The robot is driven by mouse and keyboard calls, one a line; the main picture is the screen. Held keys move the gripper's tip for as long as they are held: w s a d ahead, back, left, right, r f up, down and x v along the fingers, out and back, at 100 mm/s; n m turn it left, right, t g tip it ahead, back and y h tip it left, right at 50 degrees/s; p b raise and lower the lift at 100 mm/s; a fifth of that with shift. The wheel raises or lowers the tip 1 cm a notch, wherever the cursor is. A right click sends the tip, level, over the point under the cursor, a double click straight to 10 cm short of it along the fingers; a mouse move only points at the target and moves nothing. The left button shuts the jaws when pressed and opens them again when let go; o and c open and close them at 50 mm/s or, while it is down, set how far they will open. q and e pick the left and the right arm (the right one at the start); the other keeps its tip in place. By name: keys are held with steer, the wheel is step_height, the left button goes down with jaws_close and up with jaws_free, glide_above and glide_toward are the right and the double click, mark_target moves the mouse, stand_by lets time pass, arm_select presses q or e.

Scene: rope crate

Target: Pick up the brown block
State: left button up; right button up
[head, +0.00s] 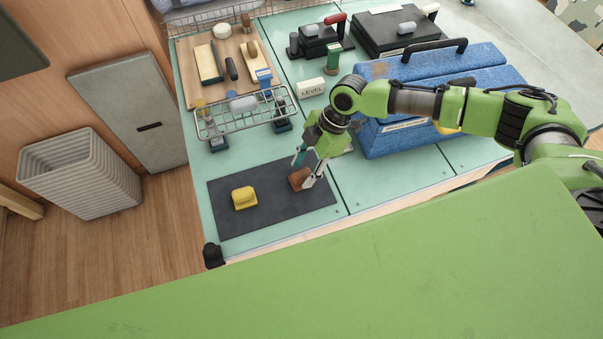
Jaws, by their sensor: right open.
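The brown block (298,180) sits on a dark grey mat (270,206), near the mat's right side. My right gripper (305,174) points down at the block, with its fingers on either side of it. The jaws are open; I cannot tell whether a finger touches the block. Part of the block is hidden by the near finger. A yellow block (244,198) lies on the same mat, to the left. My left gripper is not in view.
A wire basket (240,117) stands just behind the mat. A blue toolbox (400,138) is behind and under my right arm. A white block marked LEVEL (311,87) and a wooden board (196,68) with tools lie farther back. The mat's front is clear.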

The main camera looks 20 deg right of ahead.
steer(key=shift+x, duration=1.1)
jaws_close()
steer(key=shift+r, duration=0.1)
steer(key=shift+r+b, duration=0.45)
steer(key=s+d+r+b, duration=0.2)
steer(key=s+d+r, duration=0.1)
steer(key=d+r, duration=0.3)
steer(key=s+d+r+b, duration=0.2)
steer(key=s+d+r, duration=0.1)
steer(key=d+r, duration=0.3)
steer(key=shift+s+d+b, duration=0.25)
steer(key=shift+s+b, duration=0.05)
steer(key=shift+b, duration=0.1)
steer(key=c, duration=1.1)
jaws_free()
